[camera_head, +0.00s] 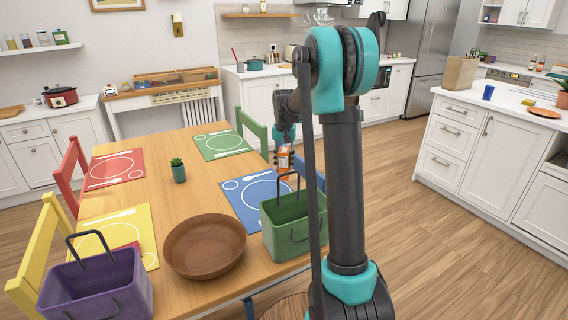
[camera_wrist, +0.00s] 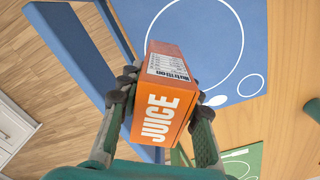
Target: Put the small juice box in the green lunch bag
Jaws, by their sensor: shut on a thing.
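The juice box (camera_wrist: 162,105) is orange with white "JUICE" lettering and a nutrition label. In the wrist view my gripper (camera_wrist: 162,98) is shut on it, with one finger on each side. In the head view the juice box (camera_head: 284,163) shows small, below my gripper (camera_head: 285,150), held above the right edge of the table near the blue placemat. The green lunch bag (camera_head: 290,228) stands upright on the table's right front corner with its handle raised, nearer the camera than the juice box. My arm hides a part of the bag's right side.
A purple bag (camera_head: 98,288) and a brown wooden bowl (camera_head: 204,246) stand at the front of the table (camera_head: 190,205). A small potted plant (camera_head: 178,171) stands mid-table. The blue chair (camera_wrist: 75,45) is close beside my gripper.

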